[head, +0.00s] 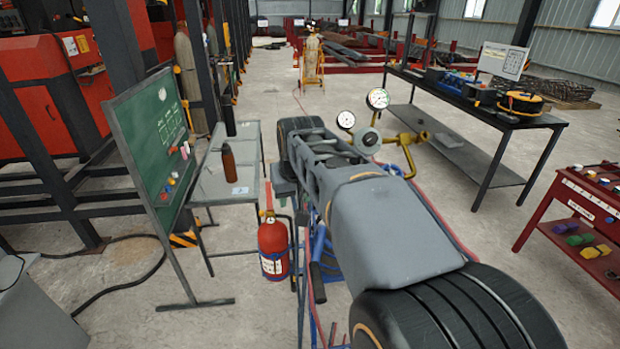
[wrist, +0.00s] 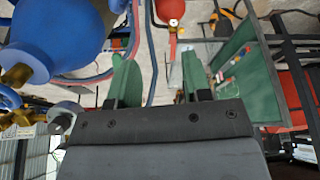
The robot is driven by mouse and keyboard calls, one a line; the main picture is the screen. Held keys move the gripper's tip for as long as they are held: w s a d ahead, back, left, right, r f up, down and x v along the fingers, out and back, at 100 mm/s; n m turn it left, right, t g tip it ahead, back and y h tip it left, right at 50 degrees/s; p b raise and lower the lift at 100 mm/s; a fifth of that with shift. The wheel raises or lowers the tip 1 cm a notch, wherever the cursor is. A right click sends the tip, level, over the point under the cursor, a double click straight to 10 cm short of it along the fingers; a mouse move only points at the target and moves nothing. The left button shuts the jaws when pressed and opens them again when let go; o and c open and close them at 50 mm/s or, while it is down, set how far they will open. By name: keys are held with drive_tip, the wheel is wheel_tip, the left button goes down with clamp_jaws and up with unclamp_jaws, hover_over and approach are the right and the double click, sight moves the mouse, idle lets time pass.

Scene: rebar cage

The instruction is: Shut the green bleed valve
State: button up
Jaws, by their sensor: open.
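I cannot make out a green bleed valve in either view. In the head view, two white dial gauges (head: 378,98) and brass-yellow pipework (head: 405,150) show just beyond my grey arm, which hides much of what lies behind it. In the wrist view my gripper (wrist: 157,72) has two green fingers, apart, with nothing between them. A large rounded blue body (wrist: 62,32) with a brass fitting (wrist: 18,76) is at the upper left, to the left of the fingers. More brass parts (wrist: 18,118) and part of a blue handle (wrist: 8,98) are at the left edge.
A red fire extinguisher (head: 272,248) stands beside a grey table with a brown bottle (head: 229,162). A green board (head: 156,125) is at left. A black workbench (head: 440,80) and red cart (head: 580,210) are at right. Red and blue hoses (wrist: 148,60) run behind the fingers.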

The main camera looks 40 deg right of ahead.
drive_tip(key=w+d+r+m+p, duration=0.1)
drive_tip(key=w+d+r, duration=0.15)
drive_tip(key=d, duration=0.25)
drive_tip(key=w+d+r+m, duration=0.1)
drive_tip(key=d+r, duration=0.2)
drive_tip(key=d, duration=0.2)
drive_tip(key=shift+h, duration=0.4)
drive_tip(key=p+x, duration=0.1)
drive_tip(key=x, duration=1.1)
drive_tip(key=shift+w+f, duration=0.25)
drive_tip(key=shift+f, duration=0.1)
clamp_jaws()
